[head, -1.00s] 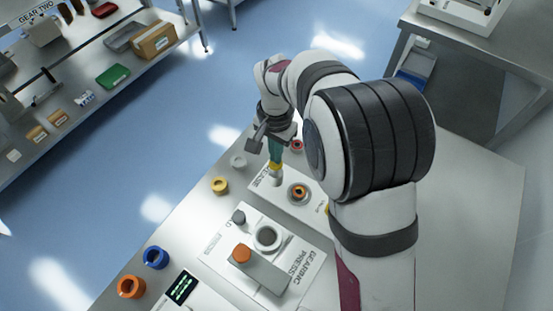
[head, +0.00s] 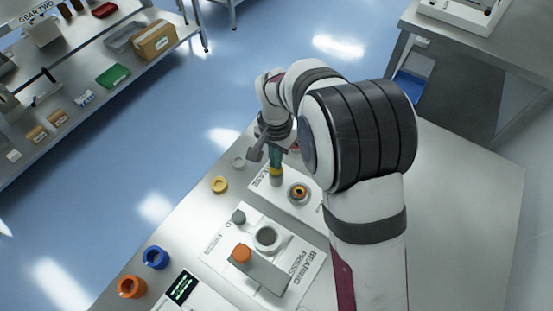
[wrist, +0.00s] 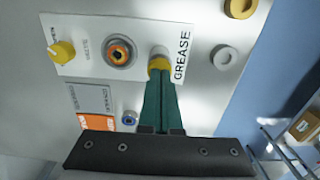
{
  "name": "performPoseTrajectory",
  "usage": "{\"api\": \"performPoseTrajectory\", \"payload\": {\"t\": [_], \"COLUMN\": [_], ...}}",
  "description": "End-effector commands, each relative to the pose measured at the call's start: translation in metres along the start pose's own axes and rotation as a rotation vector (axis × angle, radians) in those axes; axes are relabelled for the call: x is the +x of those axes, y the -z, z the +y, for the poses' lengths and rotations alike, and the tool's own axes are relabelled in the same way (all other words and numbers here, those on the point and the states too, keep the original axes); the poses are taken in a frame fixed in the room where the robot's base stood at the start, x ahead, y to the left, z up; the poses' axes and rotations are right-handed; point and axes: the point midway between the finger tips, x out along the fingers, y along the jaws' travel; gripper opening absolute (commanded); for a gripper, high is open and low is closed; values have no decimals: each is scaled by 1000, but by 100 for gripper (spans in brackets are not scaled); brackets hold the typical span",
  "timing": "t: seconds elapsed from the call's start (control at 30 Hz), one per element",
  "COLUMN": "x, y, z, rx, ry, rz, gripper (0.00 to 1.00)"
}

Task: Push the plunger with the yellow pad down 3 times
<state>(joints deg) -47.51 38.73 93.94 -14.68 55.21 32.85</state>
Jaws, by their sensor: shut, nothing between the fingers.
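The plunger's yellow pad (head: 276,171) sits on a short pale post on the white GREASE panel (head: 258,182). In the wrist view the yellow pad (wrist: 161,71) shows just beyond the fingertips. My gripper (head: 275,164) is shut, with its green fingers together and pointing down at the pad. In the wrist view my gripper's tips (wrist: 160,80) overlap the pad and appear to touch its top; they hide part of it.
A round socket with an orange ring (wrist: 120,52) and a yellow knob (wrist: 62,51) share the panel. The bearing press (head: 262,270) stands nearer the camera. Loose yellow (head: 219,184), blue (head: 155,257) and orange (head: 131,286) rings lie along the table's left edge.

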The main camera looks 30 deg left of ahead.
Motion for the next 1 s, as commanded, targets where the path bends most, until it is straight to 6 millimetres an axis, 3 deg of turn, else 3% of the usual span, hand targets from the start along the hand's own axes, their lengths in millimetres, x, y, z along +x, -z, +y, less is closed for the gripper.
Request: {"api": "performPoseTrajectory", "payload": {"t": [0.2,0.63,1.0], "x": [-2,-36,-38], "y": [0,0,0], "z": [0,0,0], "rx": [0,0,0], "ry": [0,1,0], "rz": [0,0,0], "gripper": [0,0,0]}}
